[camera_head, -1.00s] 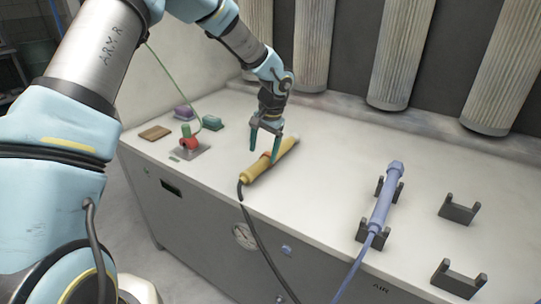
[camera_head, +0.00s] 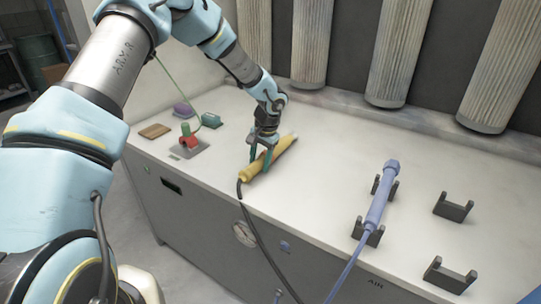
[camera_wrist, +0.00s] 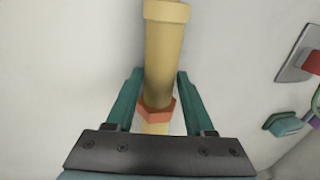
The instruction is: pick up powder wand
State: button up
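The powder wand, a yellow tube (camera_head: 279,149) with a black hose at its near end, lies on the white bench top. It also shows in the wrist view (camera_wrist: 167,55), with an orange hexagonal collar (camera_wrist: 157,112). My gripper (camera_head: 260,165) is lowered over the wand, pointing down. In the wrist view its two green fingers (camera_wrist: 160,80) stand on either side of the tube near the collar. A gap shows between each finger and the tube, so the gripper is open and holds nothing.
A blue wand (camera_head: 377,194) rests in dark cradles on the right. Two empty cradles (camera_head: 453,207) and (camera_head: 450,276) stand farther right. A red and green fitting (camera_head: 188,138), a green block (camera_head: 211,120), a purple block (camera_head: 183,110) and a brown pad (camera_head: 155,131) lie left. Pleated filters (camera_head: 402,55) hang behind.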

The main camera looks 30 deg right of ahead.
grip_shut()
jog(key=shift+r, duration=0.1)
dwell(0.3)
notch_tip(320, 180, up, 9)
jog(key=b, duration=0.2)
jog(key=shift+r+b, duration=0.2)
jog(key=shift+b, duration=0.1)
notch_tip(320, 180, up, 6)
jog(key=p, duration=0.3)
jog(key=shift+f, duration=0.25)
jog(key=shift+s, duration=0.1)
